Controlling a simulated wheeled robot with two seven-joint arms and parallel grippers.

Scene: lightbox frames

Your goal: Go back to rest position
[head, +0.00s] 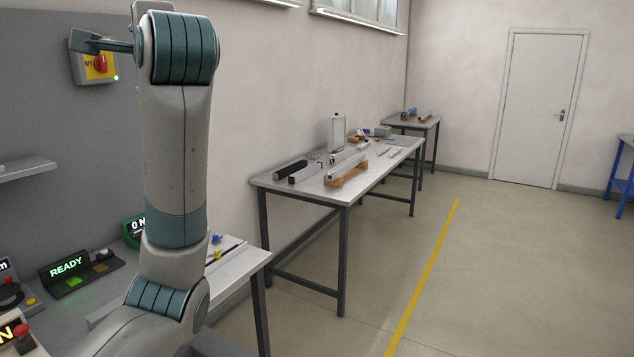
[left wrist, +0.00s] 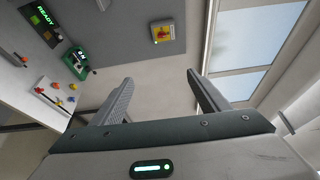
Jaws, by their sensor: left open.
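My left arm (head: 180,150) stands raised on the left side of the head view, bent at the top, with its hand partly hidden behind the upper link. My left gripper (left wrist: 153,88) shows in the left wrist view with its two fingers wide apart and nothing between them. The rotary switch box (head: 95,66) with a red knob on yellow, marked OFF, is on the grey wall panel just below the gripper's visible part in the head view. It also shows in the left wrist view (left wrist: 167,31), beyond the fingers and apart from them. My right gripper is in neither view.
A desk at lower left holds a lit READY box (head: 68,266) and other control boxes. A long grey workbench (head: 262,180) with metal profiles stands along the wall. Open floor with a yellow line (head: 425,272) lies right, before a white door (head: 527,105).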

